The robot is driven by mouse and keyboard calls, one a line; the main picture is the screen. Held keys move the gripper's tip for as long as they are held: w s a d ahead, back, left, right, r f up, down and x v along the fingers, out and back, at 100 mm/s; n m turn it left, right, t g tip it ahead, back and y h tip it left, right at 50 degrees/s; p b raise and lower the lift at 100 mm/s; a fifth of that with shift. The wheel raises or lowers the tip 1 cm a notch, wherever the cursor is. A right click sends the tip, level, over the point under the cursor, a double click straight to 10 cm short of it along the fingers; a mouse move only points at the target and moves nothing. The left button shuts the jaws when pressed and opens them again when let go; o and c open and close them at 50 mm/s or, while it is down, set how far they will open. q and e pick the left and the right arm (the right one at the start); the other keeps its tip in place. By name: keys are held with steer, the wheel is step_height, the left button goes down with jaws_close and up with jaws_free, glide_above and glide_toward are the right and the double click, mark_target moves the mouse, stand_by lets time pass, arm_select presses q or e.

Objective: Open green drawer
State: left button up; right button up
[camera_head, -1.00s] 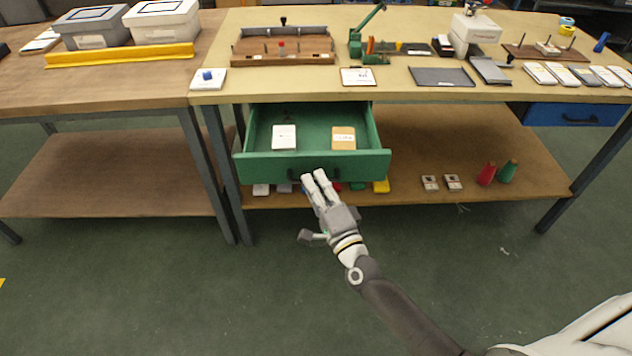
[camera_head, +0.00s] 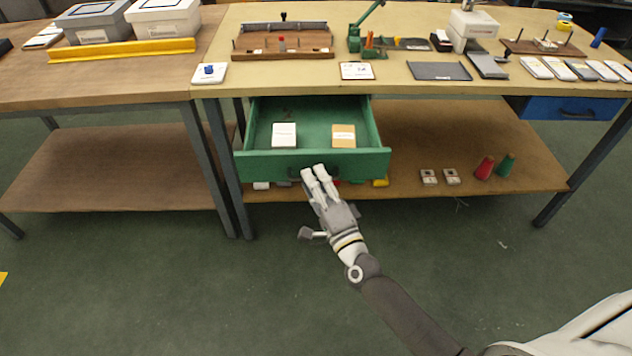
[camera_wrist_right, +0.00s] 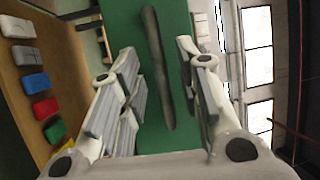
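The green drawer (camera_head: 375,163) under the light table is pulled out, so its inside shows. A white box (camera_head: 284,135) and a tan box (camera_head: 343,136) lie in it. My right gripper (camera_head: 313,172) is at the drawer front, by the handle, which it partly hides in the head view. In the right wrist view the dark handle (camera_wrist_right: 157,70) lies between the fingers of my right gripper (camera_wrist_right: 160,95). The fingers are apart, with a gap visible on each side of the handle. My left gripper is not in view.
A lower shelf (camera_head: 470,150) runs beneath the drawer, with small coloured items, a red cone (camera_head: 484,168) and a green cone (camera_head: 505,166). A blue drawer (camera_head: 565,110) is at the right. Table legs flank the drawer. The floor in front is clear.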

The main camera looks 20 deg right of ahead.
steer(key=v, duration=1.2)
steer(key=shift+f, duration=0.15)
